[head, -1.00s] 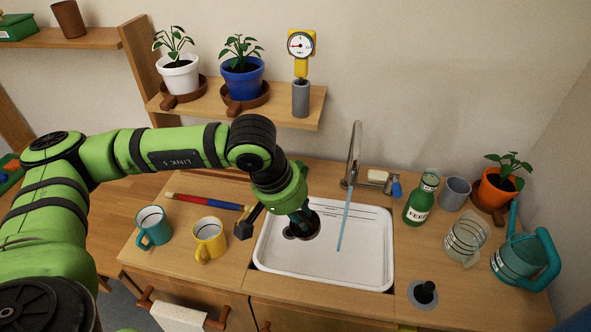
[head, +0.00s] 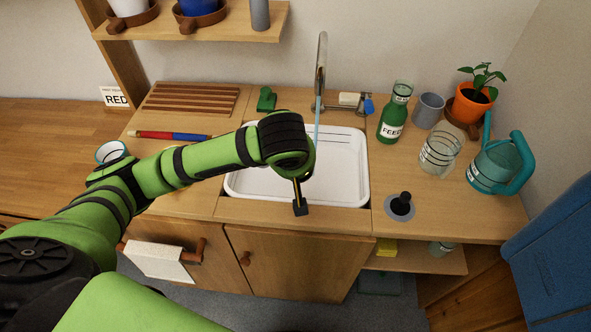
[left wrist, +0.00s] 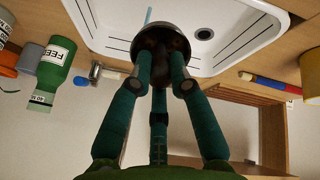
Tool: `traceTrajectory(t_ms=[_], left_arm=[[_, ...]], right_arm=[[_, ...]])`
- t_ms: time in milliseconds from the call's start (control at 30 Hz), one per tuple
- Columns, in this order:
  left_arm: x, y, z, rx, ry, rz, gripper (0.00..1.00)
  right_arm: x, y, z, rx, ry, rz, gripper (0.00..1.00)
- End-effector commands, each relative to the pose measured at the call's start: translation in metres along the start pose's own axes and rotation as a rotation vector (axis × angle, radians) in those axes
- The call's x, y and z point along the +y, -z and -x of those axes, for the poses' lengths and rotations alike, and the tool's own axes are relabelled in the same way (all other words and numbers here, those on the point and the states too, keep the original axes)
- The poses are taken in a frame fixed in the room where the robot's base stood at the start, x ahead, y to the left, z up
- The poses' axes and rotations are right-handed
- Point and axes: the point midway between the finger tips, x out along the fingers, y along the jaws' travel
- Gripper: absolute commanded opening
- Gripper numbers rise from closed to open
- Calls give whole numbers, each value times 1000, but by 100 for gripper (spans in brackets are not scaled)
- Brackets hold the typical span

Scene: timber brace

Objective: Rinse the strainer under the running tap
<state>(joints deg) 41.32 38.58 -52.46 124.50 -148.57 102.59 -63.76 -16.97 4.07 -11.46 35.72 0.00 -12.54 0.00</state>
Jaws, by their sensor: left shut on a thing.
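The strainer (left wrist: 160,32) is a dark, round bowl in the left wrist view. My left gripper (left wrist: 162,62) is shut on it, its green fingers gathered at the dark part beneath the rim. In the head view my wrist, over the white sink (head: 350,192), hides both fingers and strainer. The tap (head: 321,70) stands behind the sink, and a thin blue water stream (head: 317,120) falls from it. The stream (left wrist: 148,15) meets the strainer's rim in the left wrist picture; I cannot tell whether it touches. My right gripper is out of view.
Right of the sink stand a green feed bottle (head: 393,115), a grey cup (head: 428,110), a clear glass (head: 440,152), a teal jug (head: 497,165) and a potted plant (head: 472,105). A black-knobbed stopper (head: 401,205) is nearer. A red-blue rod (head: 170,136) lies left.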

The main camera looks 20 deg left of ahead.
Motion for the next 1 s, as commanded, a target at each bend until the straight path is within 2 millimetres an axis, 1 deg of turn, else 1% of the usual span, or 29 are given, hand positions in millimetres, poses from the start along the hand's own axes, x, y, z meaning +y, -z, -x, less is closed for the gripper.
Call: traceTrajectory(t_ms=[300,733,1000], left_arm=[[18,17,-22,0,-1,1,0],[43,39,-50,-1,-2,1,0],[56,52,-67,1,-2,-1,0]], right_arm=[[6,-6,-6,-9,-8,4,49],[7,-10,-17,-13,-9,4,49],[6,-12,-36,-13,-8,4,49]])
